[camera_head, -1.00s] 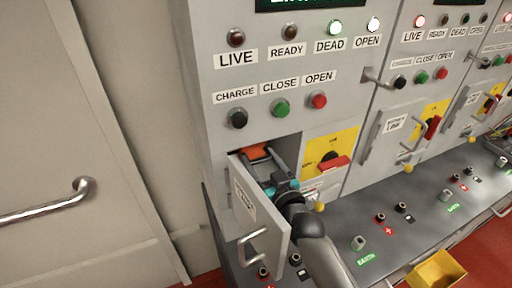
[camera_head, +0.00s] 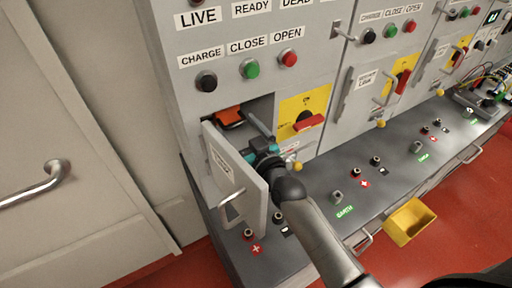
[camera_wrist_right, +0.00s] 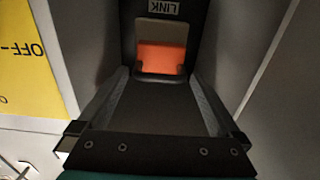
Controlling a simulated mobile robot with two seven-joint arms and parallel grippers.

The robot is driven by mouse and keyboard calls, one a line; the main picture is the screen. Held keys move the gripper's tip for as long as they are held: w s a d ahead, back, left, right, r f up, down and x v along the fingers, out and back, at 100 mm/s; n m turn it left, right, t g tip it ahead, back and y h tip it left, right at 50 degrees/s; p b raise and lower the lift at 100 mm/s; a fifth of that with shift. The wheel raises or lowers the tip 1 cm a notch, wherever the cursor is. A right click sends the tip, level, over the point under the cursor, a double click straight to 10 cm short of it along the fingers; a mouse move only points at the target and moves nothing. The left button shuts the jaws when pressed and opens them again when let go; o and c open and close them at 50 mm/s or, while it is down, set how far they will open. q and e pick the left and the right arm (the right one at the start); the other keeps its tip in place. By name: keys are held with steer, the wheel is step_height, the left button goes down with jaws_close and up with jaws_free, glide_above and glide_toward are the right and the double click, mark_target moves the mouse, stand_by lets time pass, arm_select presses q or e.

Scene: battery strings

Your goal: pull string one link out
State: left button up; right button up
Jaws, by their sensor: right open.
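String one's link shows as an orange block (camera_head: 226,115) inside the open compartment at the cabinet's left end. In the right wrist view the orange block (camera_wrist_right: 162,58) lies ahead, below an upside-down LINK label (camera_wrist_right: 167,7). My right gripper (camera_head: 247,128) reaches into the compartment mouth past the open door (camera_head: 234,172). Its fingers (camera_wrist_right: 160,78) are spread apart in the wrist view, with the orange block beyond them; nothing is visibly held. The door hides part of the gripper in the head view. My left gripper is not in view.
The open door, with its handle (camera_head: 230,212), stands close left of my right gripper. A red rotary switch (camera_head: 308,122) on a yellow plate is right of the compartment. Terminals line the grey ledge (camera_head: 325,180) below. A yellow bin (camera_head: 408,222) stands at lower right.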

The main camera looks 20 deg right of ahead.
steer(key=s+d+b, duration=0.1)
steer(key=s+d, duration=0.1)
steer(key=s, duration=1.2)
steer(key=shift+d, duration=0.4)
